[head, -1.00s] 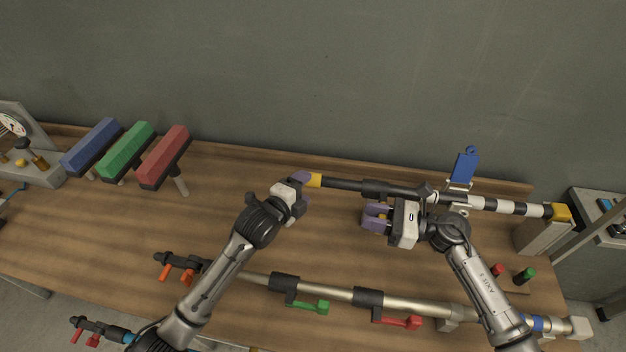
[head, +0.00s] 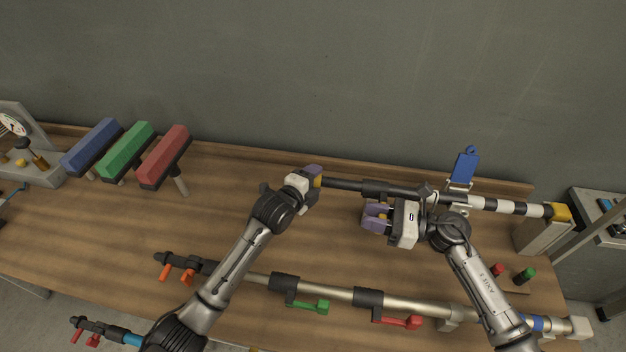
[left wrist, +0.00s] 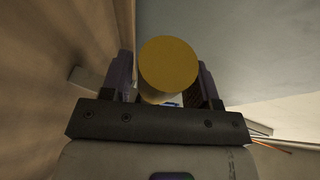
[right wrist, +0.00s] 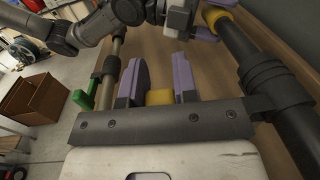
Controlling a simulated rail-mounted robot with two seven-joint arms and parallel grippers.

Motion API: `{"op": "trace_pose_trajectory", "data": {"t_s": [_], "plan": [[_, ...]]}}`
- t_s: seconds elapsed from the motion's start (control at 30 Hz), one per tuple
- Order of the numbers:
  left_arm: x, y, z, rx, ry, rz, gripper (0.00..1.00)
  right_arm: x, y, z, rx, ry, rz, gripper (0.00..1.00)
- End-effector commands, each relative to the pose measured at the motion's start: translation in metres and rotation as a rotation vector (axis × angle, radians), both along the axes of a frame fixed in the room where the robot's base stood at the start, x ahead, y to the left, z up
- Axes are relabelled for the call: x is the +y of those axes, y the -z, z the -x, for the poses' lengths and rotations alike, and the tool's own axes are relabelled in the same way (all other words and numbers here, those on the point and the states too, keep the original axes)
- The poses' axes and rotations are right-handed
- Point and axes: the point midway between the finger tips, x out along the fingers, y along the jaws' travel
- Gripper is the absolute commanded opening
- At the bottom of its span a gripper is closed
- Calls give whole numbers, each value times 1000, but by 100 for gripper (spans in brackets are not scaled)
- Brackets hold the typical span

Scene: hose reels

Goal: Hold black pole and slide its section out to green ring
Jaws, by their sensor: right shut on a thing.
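The black pole (head: 345,184) lies across the back of the bench, with a striped black-and-white section (head: 489,203) towards its right end. My left gripper (head: 315,177) is at its left end, open, with the pole's yellow end cap (left wrist: 168,70) between its fingers; small gaps show beside the cap. My right gripper (head: 376,217) is just in front of the pole's middle. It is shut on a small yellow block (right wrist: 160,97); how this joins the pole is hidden. I see no green ring on the pole.
A blue tag (head: 465,165) stands behind the pole. A silver pole (head: 330,289) with green and red levers lies in front. Blue, green and red blocks (head: 163,157) stand at left. Small red and green capped pieces (head: 525,276) stand at right. The bench's middle left is clear.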

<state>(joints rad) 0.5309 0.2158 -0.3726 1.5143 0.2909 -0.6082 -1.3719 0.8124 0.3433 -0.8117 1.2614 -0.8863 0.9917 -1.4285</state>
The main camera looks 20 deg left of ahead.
Motion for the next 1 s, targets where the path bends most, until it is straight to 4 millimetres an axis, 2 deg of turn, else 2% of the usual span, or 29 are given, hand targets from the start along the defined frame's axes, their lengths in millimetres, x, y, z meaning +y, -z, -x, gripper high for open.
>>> {"op": "trace_pose_trajectory", "data": {"t_s": [0.07, 0.57, 0.77, 0.87, 1.0], "plan": [[0, 0, 0, 0, 0, 0, 47, 0, 1, 0, 1, 2, 1, 0], [0, 0, 0, 0, 0, 0, 0, 0, 1, 0, 1, 2, 1, 0], [8, 0, 0, 0, -1, -4, 0, -1, 1, 0, 1, 2, 1, 0], [23, 1, 1, -2, -1, -6, 0, -1, 1, -1, 1, 2, 1, 0], [58, 0, 5, -2, -3, -11, 0, -1, 1, -1, 1, 3, 2, 0]]}}
